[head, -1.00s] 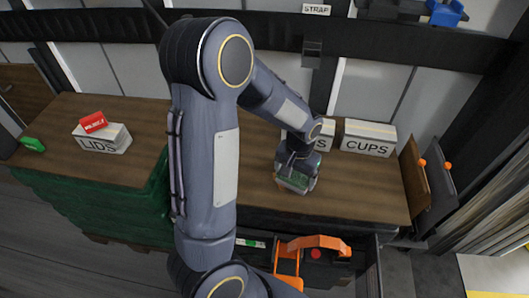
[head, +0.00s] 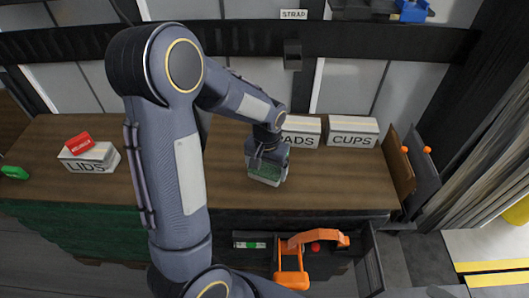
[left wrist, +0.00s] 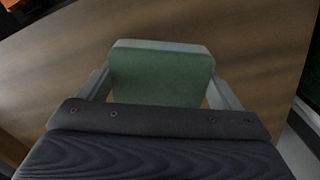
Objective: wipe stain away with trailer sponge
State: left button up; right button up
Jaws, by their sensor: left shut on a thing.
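My right gripper is not in view.
The LIDS box (head: 90,160), with a red item (head: 79,142) on top, stands left. An orange handle (head: 318,239) shows below the front edge. Wood right of the gripper is clear.

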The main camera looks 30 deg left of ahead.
pick_arm(q)
jog(key=shift+a+r+p, duration=0.15)
jog(key=shift+r+p, duration=0.45)
jog(key=shift+r, duration=0.35)
notch_tip(320, 180, up, 3)
jog(key=shift+f+p, duration=0.1)
jog(key=shift+p, duration=1)
